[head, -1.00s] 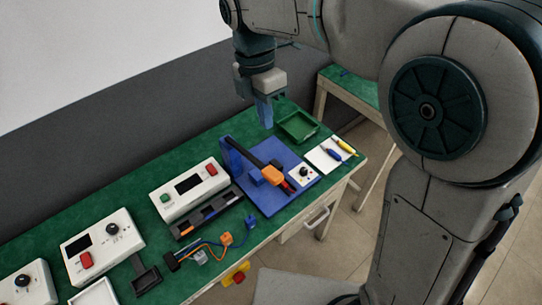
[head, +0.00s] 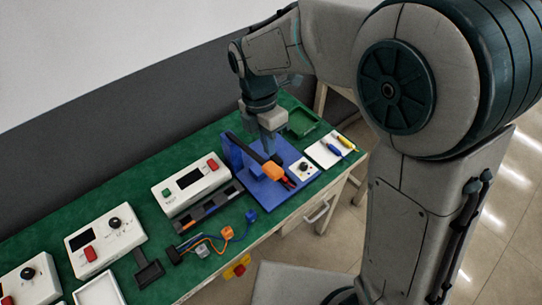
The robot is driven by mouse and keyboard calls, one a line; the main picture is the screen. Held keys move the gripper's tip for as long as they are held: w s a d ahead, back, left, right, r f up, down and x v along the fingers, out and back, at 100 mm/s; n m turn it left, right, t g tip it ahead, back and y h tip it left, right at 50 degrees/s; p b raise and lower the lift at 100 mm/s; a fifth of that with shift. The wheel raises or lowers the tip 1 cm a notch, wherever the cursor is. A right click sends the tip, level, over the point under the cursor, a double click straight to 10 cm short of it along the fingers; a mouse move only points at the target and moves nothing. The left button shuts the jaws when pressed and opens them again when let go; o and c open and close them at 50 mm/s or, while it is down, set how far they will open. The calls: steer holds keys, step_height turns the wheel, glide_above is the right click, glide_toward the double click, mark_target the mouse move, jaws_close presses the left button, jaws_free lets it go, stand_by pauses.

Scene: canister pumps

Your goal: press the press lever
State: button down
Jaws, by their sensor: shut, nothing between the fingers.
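The press lever (head: 249,151) is a black bar with an orange end block (head: 273,171), rising from a blue upright (head: 231,150) on a blue base plate (head: 262,195). It slopes down toward the front right. My gripper (head: 269,150) is shut and empty, pointing down over the press. In the head view its fingertips overlap the area just behind the orange end; whether they touch the lever I cannot tell. A small white box with a black knob (head: 303,169) sits on the right of the base plate.
A green tray (head: 301,121) and a white mat with blue and yellow tools (head: 322,154) lie to the right. A white box with a screen (head: 190,184), a black rack (head: 207,208) and loose cables (head: 208,240) lie to the left. The green bench's front edge is close.

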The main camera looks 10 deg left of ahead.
mark_target(273, 169)
steer(key=f, duration=0.3)
steer(key=f+p, duration=0.1)
steer(key=f, duration=0.1)
steer(key=shift+s+d, duration=0.35)
steer(key=shift+f, duration=0.15)
